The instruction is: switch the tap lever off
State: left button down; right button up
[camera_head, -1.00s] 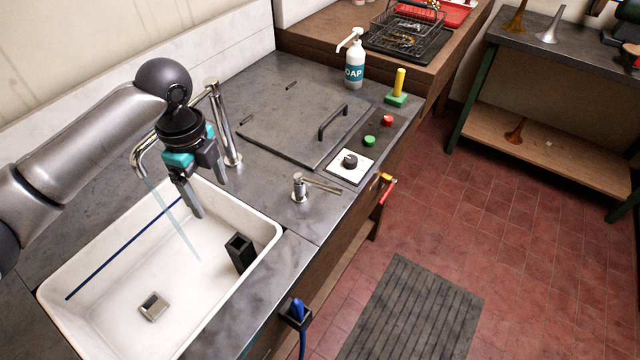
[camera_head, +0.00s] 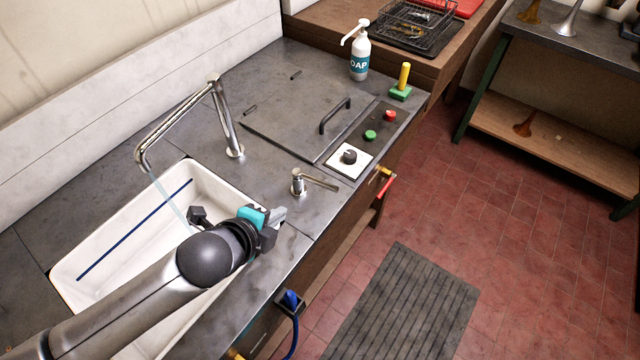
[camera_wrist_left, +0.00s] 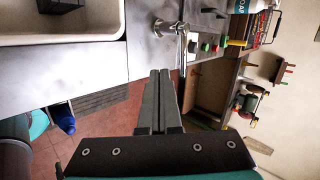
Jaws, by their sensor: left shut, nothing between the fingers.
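The tap lever (camera_head: 318,181) is a chrome handle on a short post on the metal counter, pointing right toward the front edge. It also shows in the left wrist view (camera_wrist_left: 166,27), beyond my fingertips. The tall chrome spout (camera_head: 180,117) arches over the white sink (camera_head: 68,285), and a pale stream of water (camera_head: 168,199) runs from it. My left gripper (camera_head: 279,217) is over the sink's right edge, below and left of the lever in the head view, apart from it. Its fingers are together and empty in the left wrist view (camera_wrist_left: 160,75). My right gripper is not in view.
A lid with a black handle (camera_head: 335,115), a dial on a white plate (camera_head: 349,158) and red and green buttons lie behind the lever. A soap bottle (camera_head: 359,58) stands farther back. A blue-handled thing (camera_head: 291,300) hangs at the counter's front.

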pick_arm(q)
jog(key=shift+s+d+r+m+t+h, duration=0.3)
jog(key=shift+s+d+r+t+h, duration=0.25)
jog(key=shift+s+d+r, duration=0.6)
send_near(325, 187)
jog(key=x, duration=0.5)
jog(key=shift+f+b, duration=0.4)
jog(key=shift+w+d+f, duration=0.2)
jog(key=shift+w+d, duration=0.05)
jog(key=shift+w, duration=0.3)
jog(key=shift+w+d+n+t+y, duration=0.15)
jog(key=shift+d+n+t+y, duration=0.1)
jog(key=shift+n+y, duration=0.15)
